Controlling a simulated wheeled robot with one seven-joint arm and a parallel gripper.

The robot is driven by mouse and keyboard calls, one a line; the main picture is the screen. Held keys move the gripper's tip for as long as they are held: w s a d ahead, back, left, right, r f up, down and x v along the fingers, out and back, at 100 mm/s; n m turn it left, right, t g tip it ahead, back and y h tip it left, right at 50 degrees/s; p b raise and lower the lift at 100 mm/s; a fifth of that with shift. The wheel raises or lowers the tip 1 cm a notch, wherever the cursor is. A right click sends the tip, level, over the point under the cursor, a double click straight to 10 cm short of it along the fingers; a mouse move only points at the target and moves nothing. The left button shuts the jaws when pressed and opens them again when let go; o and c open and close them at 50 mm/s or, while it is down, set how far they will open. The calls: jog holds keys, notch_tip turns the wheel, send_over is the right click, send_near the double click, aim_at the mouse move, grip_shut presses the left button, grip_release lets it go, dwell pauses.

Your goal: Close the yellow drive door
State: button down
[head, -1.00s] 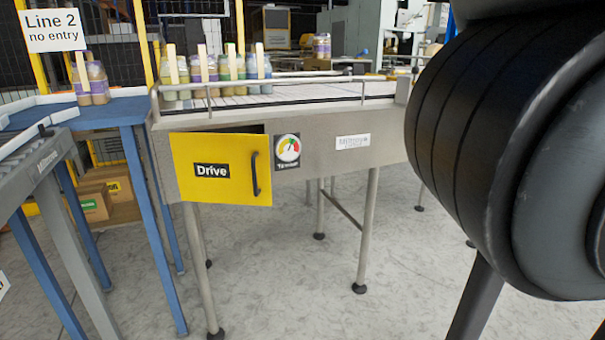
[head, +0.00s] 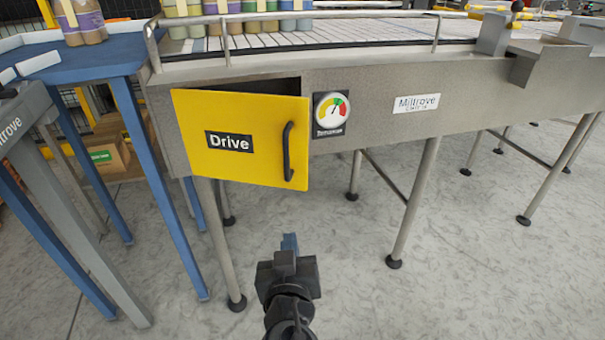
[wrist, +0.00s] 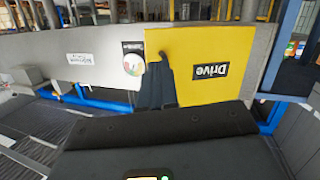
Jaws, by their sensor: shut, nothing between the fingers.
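The yellow drive door (head: 241,139) is on the side of the grey conveyor at the left. It stands ajar, with a dark gap above its top edge and its right side swung outward. Its black handle (head: 287,152) is near the right edge. My gripper (head: 289,243) is below and in front of the door, apart from it as far as I can tell. In the wrist view the door (wrist: 205,65) shows upside down, and the shut, empty fingers (wrist: 155,85) overlap the handle side of the picture.
A round gauge (head: 331,114) is right of the door on the conveyor frame (head: 390,80). Metal legs (head: 415,200) stand beneath. A blue table (head: 100,60) is close on the left. The floor in front is open.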

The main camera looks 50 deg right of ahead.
notch_tip(320, 180, up, 6)
jog(key=w+d+m+g+h, duration=0.2)
jog(key=w+m+h, duration=0.1)
jog(key=m+h, duration=0.1)
jog(key=p, duration=0.4)
send_near(305, 155)
jog(key=x, duration=0.6)
jog(key=shift+w+d+r, duration=0.1)
jog(key=shift+w+d, duration=0.05)
jog(key=shift+w, duration=0.05)
jog(key=shift+w+d, duration=0.1)
jog(key=shift+d, duration=0.05)
jog(key=shift+b, duration=0.3)
jog(key=shift+w+d, duration=0.1)
jog(key=shift+d, duration=0.4)
jog(key=w+d+n+t+y, duration=0.4)
jog(key=w+d, duration=0.5)
jog(key=d, duration=0.3)
jog(key=shift+t, duration=0.7)
